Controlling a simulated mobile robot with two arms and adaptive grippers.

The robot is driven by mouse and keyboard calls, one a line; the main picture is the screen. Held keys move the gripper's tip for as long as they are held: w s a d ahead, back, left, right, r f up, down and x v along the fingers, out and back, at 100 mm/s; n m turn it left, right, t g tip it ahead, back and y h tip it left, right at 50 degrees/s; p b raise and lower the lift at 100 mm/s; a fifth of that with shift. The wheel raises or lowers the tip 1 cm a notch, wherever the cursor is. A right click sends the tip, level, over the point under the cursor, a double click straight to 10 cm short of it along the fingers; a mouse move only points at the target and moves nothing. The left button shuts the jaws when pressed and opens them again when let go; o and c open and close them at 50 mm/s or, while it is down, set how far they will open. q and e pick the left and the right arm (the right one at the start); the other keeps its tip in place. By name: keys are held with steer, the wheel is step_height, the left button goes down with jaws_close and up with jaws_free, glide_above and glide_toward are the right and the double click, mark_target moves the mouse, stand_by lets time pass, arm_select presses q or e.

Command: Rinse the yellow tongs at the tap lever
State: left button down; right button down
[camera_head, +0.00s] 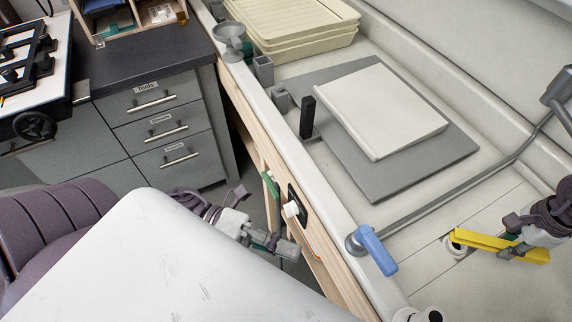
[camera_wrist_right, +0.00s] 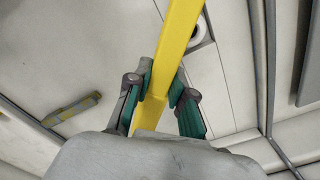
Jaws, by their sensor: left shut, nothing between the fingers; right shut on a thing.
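The yellow tongs (camera_head: 478,239) are held over the right part of the sink in the head view. My right gripper (camera_head: 520,250) is shut on them; the wrist view shows its green-padded fingers (camera_wrist_right: 160,98) on both sides of the yellow bar (camera_wrist_right: 180,45). The blue tap lever (camera_head: 376,250) is on the sink's front rim, left of the tongs and apart from them. My left gripper (camera_head: 284,246) is shut and empty, low in front of the wooden sink front, beyond my white body.
A grey board with a white slab (camera_head: 380,110) lies in the sink. Cream trays (camera_head: 300,25) are stacked at the back. A grey pipe (camera_head: 450,188) crosses the sink behind the lever. A grey-yellow object (camera_wrist_right: 70,108) lies on the pale surface in the wrist view. Labelled drawers (camera_head: 165,130) stand left.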

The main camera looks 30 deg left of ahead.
steer(key=shift+s+a+r+p, duration=0.15)
steer(key=shift+s+r+p, duration=0.1)
steer(key=shift+r+p, duration=0.1)
steer(key=shift+s+a+r+p, duration=0.35)
steer(key=shift+s+r, duration=0.2)
steer(key=shift+s, duration=0.1)
steer(key=shift+s+a+r+p, duration=0.35)
steer(key=shift+s+r, duration=0.2)
steer(key=shift+s, duration=0.15)
steer(key=shift+s+a+r+p, duration=0.25)
steer(key=shift+s+a+r, duration=0.1)
steer(key=shift+s+r, duration=0.25)
